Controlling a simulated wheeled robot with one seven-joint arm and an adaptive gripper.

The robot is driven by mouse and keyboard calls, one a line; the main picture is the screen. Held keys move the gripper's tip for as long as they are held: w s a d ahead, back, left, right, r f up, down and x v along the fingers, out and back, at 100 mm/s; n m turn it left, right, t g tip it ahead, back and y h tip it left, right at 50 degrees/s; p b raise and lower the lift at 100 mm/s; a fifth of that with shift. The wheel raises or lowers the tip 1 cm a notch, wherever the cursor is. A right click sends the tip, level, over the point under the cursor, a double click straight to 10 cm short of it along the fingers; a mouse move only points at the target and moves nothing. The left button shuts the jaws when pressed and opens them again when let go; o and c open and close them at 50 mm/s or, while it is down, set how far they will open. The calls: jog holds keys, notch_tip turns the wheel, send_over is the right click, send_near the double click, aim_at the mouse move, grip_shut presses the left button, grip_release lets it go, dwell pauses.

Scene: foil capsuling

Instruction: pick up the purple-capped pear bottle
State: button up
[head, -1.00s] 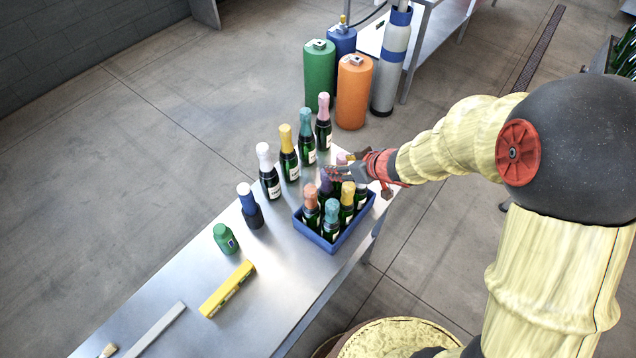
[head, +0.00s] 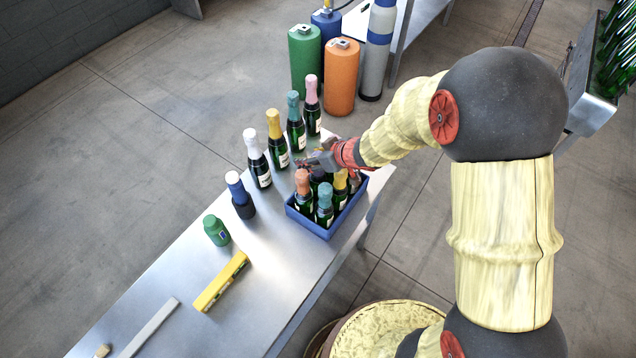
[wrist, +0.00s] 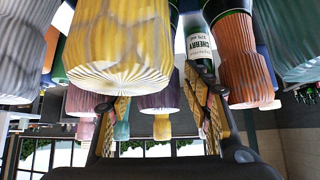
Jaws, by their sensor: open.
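A blue crate (head: 330,232) on the metal table holds several capped bottles, including an orange-capped (head: 303,182), a teal-capped (head: 325,192) and a yellow-capped one (head: 341,180). My gripper (head: 305,165) is over the crate's back part and hides the purple cap in the head view. In the wrist view, which looks upside down, a purple cap (wrist: 160,98) shows between the open fingers of my gripper (wrist: 160,112). Contact with it cannot be told. A big yellow cap (wrist: 120,45) and an orange cap (wrist: 245,75) are close by.
Behind the crate stand white-capped (head: 257,160), yellow-capped (head: 277,140), teal-capped (head: 295,122) and pink-capped (head: 312,105) bottles. Gas cylinders (head: 341,78) stand beyond the table.

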jog(key=shift+w+a+f, duration=0.1)
jog(key=shift+w+f, duration=0.05)
jog(key=shift+c, duration=1.1)
grip_shut()
